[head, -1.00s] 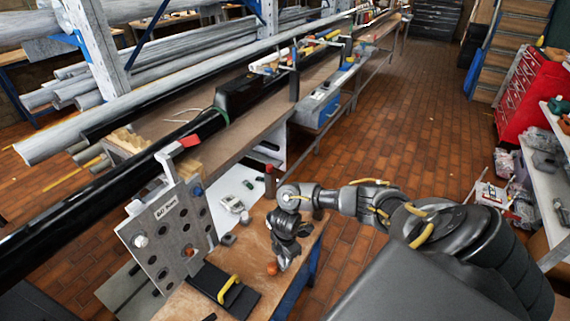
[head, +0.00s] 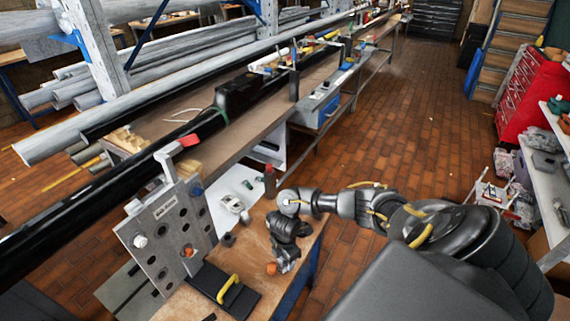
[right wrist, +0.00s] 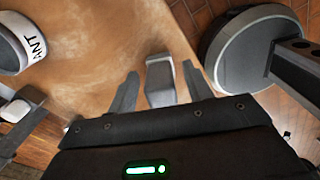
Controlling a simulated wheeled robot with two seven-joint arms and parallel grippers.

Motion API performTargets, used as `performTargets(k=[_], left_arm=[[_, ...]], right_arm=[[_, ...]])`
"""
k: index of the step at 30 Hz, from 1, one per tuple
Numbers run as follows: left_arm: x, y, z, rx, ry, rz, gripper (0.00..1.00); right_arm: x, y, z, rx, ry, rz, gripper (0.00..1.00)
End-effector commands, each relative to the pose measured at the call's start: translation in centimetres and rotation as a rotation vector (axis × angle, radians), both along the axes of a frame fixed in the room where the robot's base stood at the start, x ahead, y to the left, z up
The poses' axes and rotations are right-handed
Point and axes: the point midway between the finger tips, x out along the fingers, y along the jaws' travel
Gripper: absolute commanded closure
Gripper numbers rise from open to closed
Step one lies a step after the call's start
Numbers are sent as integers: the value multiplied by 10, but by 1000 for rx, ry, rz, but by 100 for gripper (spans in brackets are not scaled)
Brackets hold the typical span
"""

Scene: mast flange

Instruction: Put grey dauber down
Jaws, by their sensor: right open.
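My right gripper (head: 284,266) is low over the right part of the wooden bench top (head: 262,238). Its two fingers (right wrist: 160,92) are apart in the right wrist view. A small grey block-like thing, which looks like the grey dauber (right wrist: 160,82), stands between the fingers with bench wood around it. I see gaps on both sides of it. In the head view the dauber is hidden or too small to tell behind the gripper. My left gripper is not in view.
A small orange-brown thing (head: 271,268) is beside the gripper. A black board with a yellow handle (head: 229,290) lies at the bench front. A grey drilled plate (head: 165,232) stands left. A labelled can (right wrist: 20,45) shows in the wrist view. Bare wood lies between.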

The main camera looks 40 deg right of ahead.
Motion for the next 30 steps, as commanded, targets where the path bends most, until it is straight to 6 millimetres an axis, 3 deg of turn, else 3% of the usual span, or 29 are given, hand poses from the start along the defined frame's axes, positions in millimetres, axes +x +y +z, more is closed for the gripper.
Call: performTargets(k=[5, 14, 18, 24, 30], left_arm=[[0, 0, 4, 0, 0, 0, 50], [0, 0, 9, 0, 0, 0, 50], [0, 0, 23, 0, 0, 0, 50], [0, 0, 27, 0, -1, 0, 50], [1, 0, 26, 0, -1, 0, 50]], right_arm=[[1, 0, 17, 2, -3, 1, 50], [2, -1, 80, -1, -6, 2, 50], [1, -2, 108, -3, -5, 2, 50], [1, -1, 122, -1, -3, 0, 50], [0, -1, 124, 0, -1, 0, 50]])
